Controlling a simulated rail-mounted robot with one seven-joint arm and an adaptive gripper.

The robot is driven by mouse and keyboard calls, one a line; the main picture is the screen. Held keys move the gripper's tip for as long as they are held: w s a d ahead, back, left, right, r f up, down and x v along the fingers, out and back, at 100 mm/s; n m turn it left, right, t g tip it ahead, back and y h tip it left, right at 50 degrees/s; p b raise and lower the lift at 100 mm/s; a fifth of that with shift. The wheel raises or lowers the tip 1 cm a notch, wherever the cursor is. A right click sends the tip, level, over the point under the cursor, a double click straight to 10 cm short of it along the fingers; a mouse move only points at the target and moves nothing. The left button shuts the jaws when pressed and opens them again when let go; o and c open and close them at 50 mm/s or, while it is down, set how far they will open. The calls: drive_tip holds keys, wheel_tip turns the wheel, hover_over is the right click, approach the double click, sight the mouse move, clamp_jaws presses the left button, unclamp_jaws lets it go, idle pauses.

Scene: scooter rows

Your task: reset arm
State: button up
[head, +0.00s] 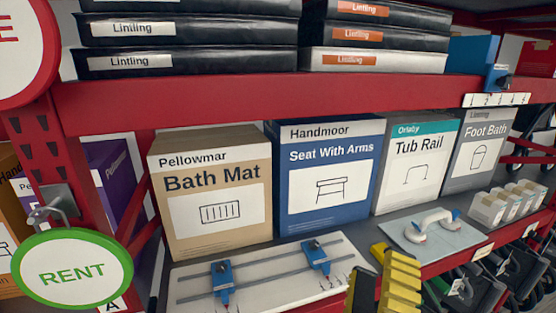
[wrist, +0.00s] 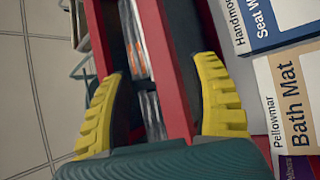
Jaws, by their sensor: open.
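My gripper (wrist: 160,72) shows in the wrist view with its two yellow ribbed fingers well apart and nothing between them. Past the fingers, the red shelf beam (wrist: 172,60) and dark packs behind it show, turned on their side. In the head view my gripper (head: 382,268) is at the bottom edge, right of the middle, in front of the shelf. Only its yellow fingers and some dark parts show there; the rest of the arm is out of the picture.
Bath Mat (head: 215,225), Seat With Arms (head: 328,205), Tub Rail (head: 410,190) and Foot Bath (head: 480,150) boxes stand on the shelf. A white board with blue clamps (head: 265,278) and a grab handle (head: 432,226) lie before them. A RENT sign (head: 72,270) hangs at left.

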drive_tip(key=s+a+r+m+t+y, duration=0.1)
drive_tip(key=s+a+r+m+y, duration=0.15)
drive_tip(key=a+m+y, duration=0.45)
wheel_tip(320, 180, up, 16)
drive_tip(key=d+m+y+p, duration=0.1)
drive_tip(key=d+m+p, duration=0.1)
drive_tip(key=p, duration=1.4)
drive_tip(key=shift+s+d+r+m, duration=0.2)
drive_tip(key=shift+s+m, duration=0.2)
drive_tip(key=shift+m, duration=0.2)
